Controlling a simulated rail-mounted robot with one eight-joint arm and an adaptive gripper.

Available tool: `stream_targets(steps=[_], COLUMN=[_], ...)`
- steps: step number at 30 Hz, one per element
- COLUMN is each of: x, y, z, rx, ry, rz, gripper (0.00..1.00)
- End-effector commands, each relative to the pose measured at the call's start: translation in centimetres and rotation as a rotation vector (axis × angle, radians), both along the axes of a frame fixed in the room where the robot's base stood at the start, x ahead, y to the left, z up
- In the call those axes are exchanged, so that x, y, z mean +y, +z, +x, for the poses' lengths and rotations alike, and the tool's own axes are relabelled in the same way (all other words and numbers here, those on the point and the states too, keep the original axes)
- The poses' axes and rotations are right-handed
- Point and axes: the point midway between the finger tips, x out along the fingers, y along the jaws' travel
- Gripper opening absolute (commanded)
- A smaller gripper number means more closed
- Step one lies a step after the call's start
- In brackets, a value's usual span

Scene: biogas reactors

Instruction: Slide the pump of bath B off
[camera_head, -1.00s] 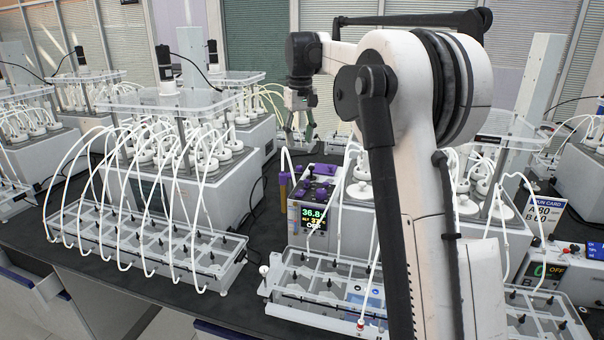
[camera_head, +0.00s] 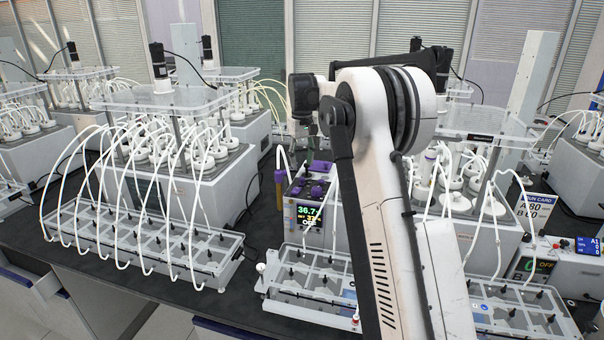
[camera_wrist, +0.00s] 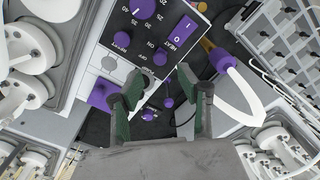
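A heater control unit (camera_head: 308,205) with purple knobs and a lit display reading about 36.7 stands in front of a bath. Its black panel (camera_wrist: 160,28) fills the upper middle of the wrist view, with a purple HEAT switch (camera_wrist: 185,29) and a purple knob (camera_wrist: 160,57). A purple slide-like part (camera_wrist: 103,96) sits by the left finger, and a small purple knob (camera_wrist: 168,103) shows between the fingers. My gripper (camera_wrist: 161,82) is open over the panel's near edge, with nothing visibly held.
A white tube (camera_wrist: 238,95) with a purple collar stands right of the panel. Racks (camera_head: 140,245) with looping tubes stand left, and another rack (camera_head: 310,280) stands in front. A run card (camera_head: 536,212) and a second unit (camera_head: 570,258) are at the right.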

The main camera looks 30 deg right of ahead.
Motion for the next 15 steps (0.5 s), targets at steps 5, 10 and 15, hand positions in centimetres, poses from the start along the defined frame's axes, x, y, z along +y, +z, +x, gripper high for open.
stream_targets(steps=[5, 10, 15], x=[0.0, 0.0, 0.0], y=[-2.9, -4.7, -5.4], z=[0.0, 0.0, 0.0], rx=[0.000, 0.000, 0.000], ry=[0.000, 0.000, 0.000], rz=[0.000, 0.000, 0.000], gripper=[0.36, 0.36, 0.36])
